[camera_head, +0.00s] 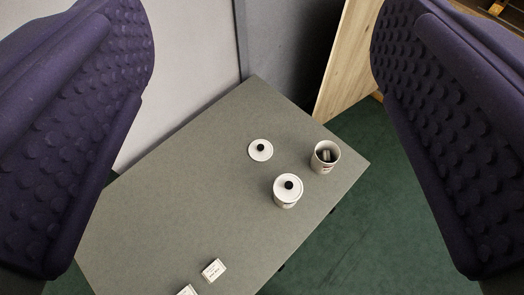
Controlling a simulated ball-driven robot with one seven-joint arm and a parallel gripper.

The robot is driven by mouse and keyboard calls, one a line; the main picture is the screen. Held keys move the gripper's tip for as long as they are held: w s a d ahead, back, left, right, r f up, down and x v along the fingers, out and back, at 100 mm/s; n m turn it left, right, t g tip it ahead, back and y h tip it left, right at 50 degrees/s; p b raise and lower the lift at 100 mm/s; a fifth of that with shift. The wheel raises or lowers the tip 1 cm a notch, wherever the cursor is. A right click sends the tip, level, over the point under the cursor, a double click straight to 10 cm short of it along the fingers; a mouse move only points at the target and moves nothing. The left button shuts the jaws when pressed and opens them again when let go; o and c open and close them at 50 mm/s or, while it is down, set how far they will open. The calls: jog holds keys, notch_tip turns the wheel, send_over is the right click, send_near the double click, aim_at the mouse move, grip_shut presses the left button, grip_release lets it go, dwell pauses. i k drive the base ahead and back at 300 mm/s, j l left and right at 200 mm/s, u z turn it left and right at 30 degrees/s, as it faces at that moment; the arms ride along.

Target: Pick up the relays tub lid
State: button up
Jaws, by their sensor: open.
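A loose round white lid (257,154) with a black knob lies flat on the grey table. Lettering on the tubs is too small to read, so I cannot tell which is the relays tub. My gripper (262,150) is open and empty, its two purple studded fingers wide apart at the picture's sides, well above the table.
The grey table (190,190) has free room to the left of the tubs. Two small white labelled blocks (213,270) lie near its front edge. A pale wall panel (180,70) and a wooden board (346,60) stand behind. The floor (375,225) is green.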

aim_at(260, 150)
jog(key=z, duration=0.5)
jog(key=i+l+u, duration=0.85)
jog(key=l, duration=0.25)
